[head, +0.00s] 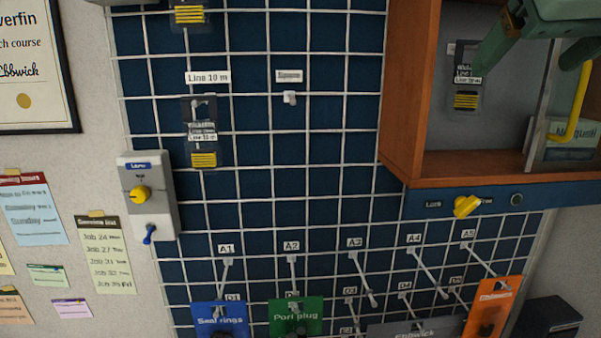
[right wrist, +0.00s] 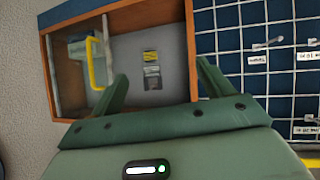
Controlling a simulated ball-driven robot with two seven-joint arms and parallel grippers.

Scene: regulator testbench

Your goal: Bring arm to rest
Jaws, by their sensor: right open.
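My right gripper (head: 524,62) is green and comes in at the top right of the head view, in front of the open wooden cabinet (head: 405,90). Its two fingers stand apart with nothing between them. In the right wrist view the open fingers (right wrist: 163,76) point towards the cabinet (right wrist: 193,45). A dark pack with yellow stripes (head: 466,98) hangs on the cabinet's grey back wall, and it also shows in the right wrist view (right wrist: 152,72). My left gripper is not in view.
A clear panel with a yellow handle (head: 580,98) stands at the cabinet's right. A yellow knob (head: 466,206) sits below. A wire grid (head: 330,150) holds hooks, labels and packs. A grey switch box (head: 148,195) is at the left.

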